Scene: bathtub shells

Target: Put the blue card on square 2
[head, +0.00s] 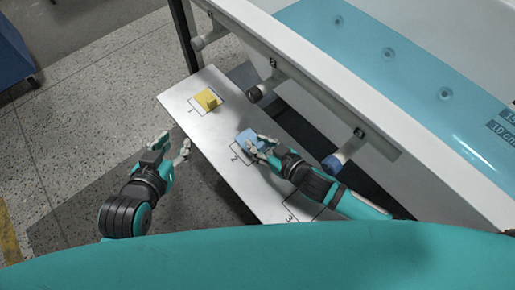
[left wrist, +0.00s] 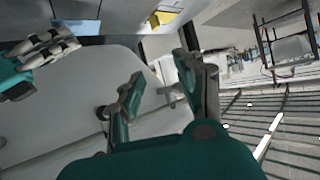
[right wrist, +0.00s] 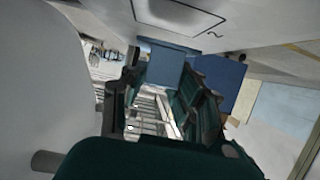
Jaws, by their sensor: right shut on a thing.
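The blue card (head: 247,139) is at the outlined square 2 (head: 234,154) on the pale board, in the head view. My right gripper (head: 260,147) is shut on it, and its fingers hide part of the card. The card also shows between the fingers in the right wrist view (right wrist: 170,62). It overlaps the far part of square 2; whether it touches the board I cannot tell. My left gripper (head: 174,144) is open and empty, off the board's left edge. The right gripper also shows in the left wrist view (left wrist: 48,48).
A yellow card (head: 207,100) lies at square 1, and square 3 (head: 291,215) looks bare. The white bathtub (head: 330,85) with several pegs on its side, one blue-tipped (head: 333,163), stands close right of the board. Speckled floor is free at left.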

